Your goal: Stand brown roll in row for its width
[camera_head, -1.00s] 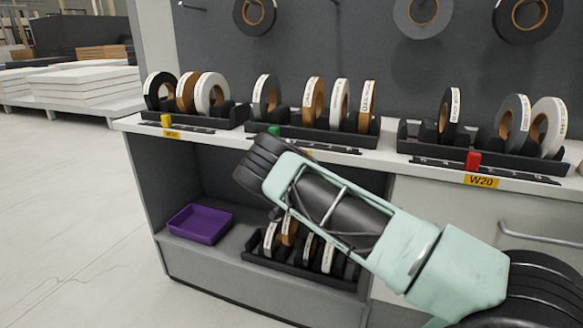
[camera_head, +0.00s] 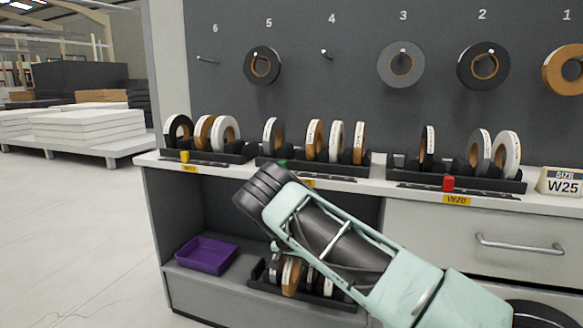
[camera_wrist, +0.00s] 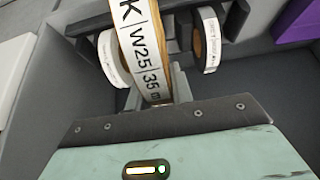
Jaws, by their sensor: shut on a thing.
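The brown roll (camera_wrist: 146,45) has a white label reading "K W25 35 m" and stands on edge in the wrist view. My gripper (camera_wrist: 158,93) is shut on its near lower edge. In the head view my arm reaches down to the lower shelf and my gripper is hidden; a brown roll shows in the lower tray (camera_head: 291,276). On the counter are a left row (camera_head: 235,156) with a yellow marker, a middle row (camera_head: 265,162) with a green marker, and a right row (camera_head: 500,182) tagged W20 with a red marker. The middle row's tag is mostly hidden.
A purple bin (camera_head: 206,254) lies left on the lower shelf. A "SIZE W25" sign (camera_head: 562,181) stands at the counter's right. Rolls hang on the back panel above.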

